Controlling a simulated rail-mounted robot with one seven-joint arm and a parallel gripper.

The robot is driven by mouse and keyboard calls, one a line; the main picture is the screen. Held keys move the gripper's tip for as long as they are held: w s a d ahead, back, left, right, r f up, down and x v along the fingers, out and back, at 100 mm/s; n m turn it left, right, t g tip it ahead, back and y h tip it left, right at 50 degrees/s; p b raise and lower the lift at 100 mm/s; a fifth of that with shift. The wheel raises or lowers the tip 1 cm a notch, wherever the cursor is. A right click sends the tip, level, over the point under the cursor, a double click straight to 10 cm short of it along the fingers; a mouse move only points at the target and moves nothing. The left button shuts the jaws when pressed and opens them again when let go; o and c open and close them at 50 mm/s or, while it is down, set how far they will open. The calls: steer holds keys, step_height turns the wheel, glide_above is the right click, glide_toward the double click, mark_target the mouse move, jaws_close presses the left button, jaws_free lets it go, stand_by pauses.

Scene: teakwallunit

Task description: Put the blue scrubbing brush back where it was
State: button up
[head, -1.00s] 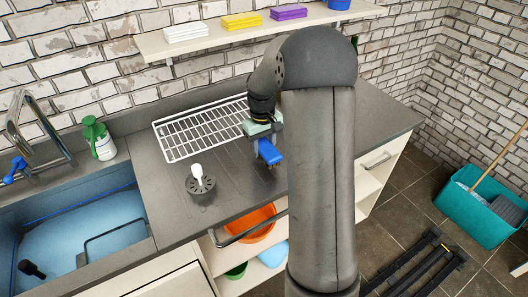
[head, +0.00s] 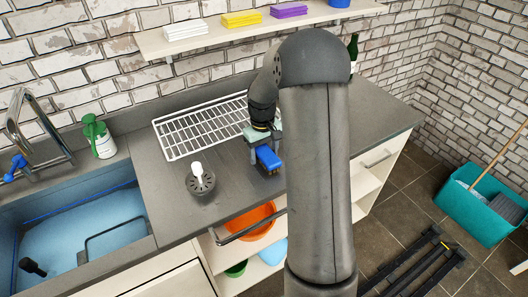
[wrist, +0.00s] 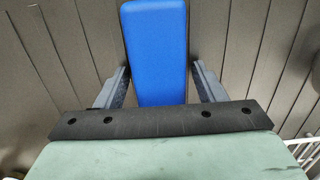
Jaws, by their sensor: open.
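The blue scrubbing brush (head: 268,157) is at the grey ribbed countertop, right of the dark round holder and in front of the wire rack. It appears to rest on the counter, but its underside is mostly hidden. In the wrist view the brush's smooth blue back (wrist: 155,45) lies between the two fingers. My gripper (wrist: 160,75) is open, with a finger on each side of the brush and a narrow gap showing beside it. In the head view my gripper (head: 264,143) is right behind and over the brush, partly hidden by my arm.
A dark slotted holder (head: 200,181) with a white-handled item stands left of the brush. A white wire rack (head: 200,128) lies behind. The blue sink (head: 75,235) is at left, with a green-topped bottle (head: 98,138) beside it. The counter between holder and brush is clear.

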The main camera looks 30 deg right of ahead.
mark_target(263, 149)
step_height(263, 149, up, 12)
steer(key=s+a+r, duration=0.3)
steer(key=s+a, duration=0.6)
steer(key=s, duration=0.1)
steer(key=s+a+f, duration=0.2)
steer(key=s+a, duration=0.1)
steer(key=s, duration=0.5)
steer(key=s+a+f+t, duration=0.1)
steer(key=s+a+f, duration=0.1)
steer(key=s, duration=0.6)
steer(key=shift+s+a+f+m+b, duration=0.3)
steer(key=shift+a+f+b, duration=0.15)
steer(key=shift+a, duration=0.15)
